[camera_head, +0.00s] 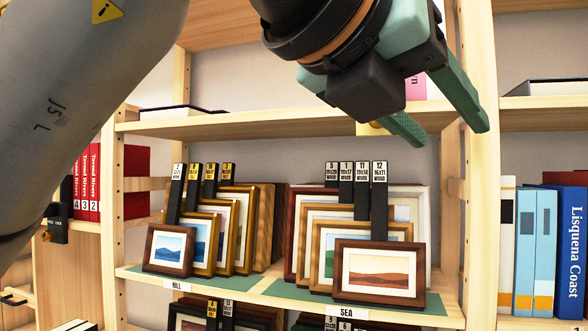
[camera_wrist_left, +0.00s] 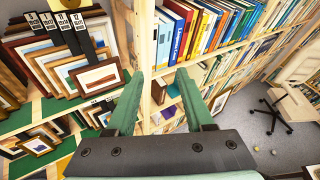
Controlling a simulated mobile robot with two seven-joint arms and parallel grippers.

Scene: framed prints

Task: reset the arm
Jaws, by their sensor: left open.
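My left gripper (camera_head: 440,118) shows at the top right of the head view, with its green fingers apart and nothing between them. It is in front of the upper shelf board, above the framed prints on the right. In the left wrist view its two fingers (camera_wrist_left: 158,100) are spread, with a wooden shelf upright and books beyond them. My left arm (camera_head: 75,100) comes in from the upper left. My right gripper is in neither view.
Framed prints stand in a row marked HILL (camera_head: 173,285) and a row marked SEA (camera_head: 347,312). A wooden upright (camera_head: 480,200) is close to the gripper. Blue books (camera_head: 535,245) stand at right, red binders (camera_head: 87,182) at left. An office chair (camera_wrist_left: 275,115) is on the floor.

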